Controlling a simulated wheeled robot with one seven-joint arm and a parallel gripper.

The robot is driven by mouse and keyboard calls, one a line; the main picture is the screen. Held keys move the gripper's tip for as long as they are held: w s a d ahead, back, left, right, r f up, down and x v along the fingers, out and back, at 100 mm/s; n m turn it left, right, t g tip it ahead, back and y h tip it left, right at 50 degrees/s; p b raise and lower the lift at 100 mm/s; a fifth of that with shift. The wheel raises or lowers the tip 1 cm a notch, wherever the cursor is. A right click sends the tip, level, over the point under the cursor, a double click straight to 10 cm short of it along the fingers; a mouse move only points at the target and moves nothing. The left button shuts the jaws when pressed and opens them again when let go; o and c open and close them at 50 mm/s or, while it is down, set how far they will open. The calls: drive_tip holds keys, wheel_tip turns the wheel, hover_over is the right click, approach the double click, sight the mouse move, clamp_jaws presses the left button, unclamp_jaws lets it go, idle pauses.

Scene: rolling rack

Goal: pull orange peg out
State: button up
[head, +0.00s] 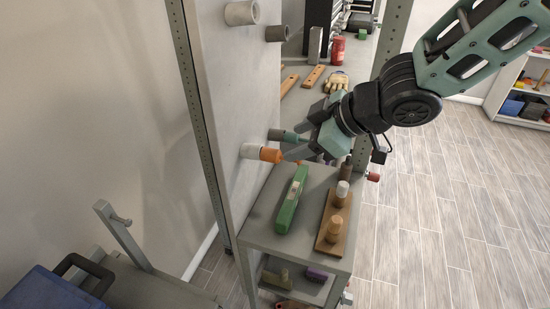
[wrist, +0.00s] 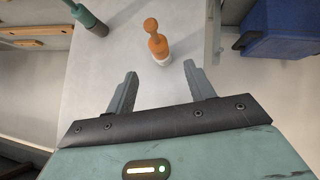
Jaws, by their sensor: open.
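My gripper (head: 291,146) is open and empty, close to the peg's free end in the head view. In the wrist view, my gripper's fingertips (wrist: 160,69) are spread, with the peg just beyond the gap between them. I see no contact with the peg.
A green peg (head: 284,135) sits in a dark socket close beside my gripper. Two empty-looking sockets (head: 242,13) are higher on the panel. Below, a shelf (head: 262,232) holds a green level (head: 292,199) and a wooden board with pegs (head: 327,236). A blue bin (wrist: 283,27) also shows.

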sight(273, 152)
drive_tip(key=b+x, duration=0.1)
drive_tip(key=x, duration=0.8)
drive_tip(key=shift+r+b, duration=0.1)
drive_tip(key=shift+b, duration=0.25)
drive_tip(key=c, duration=1.1)
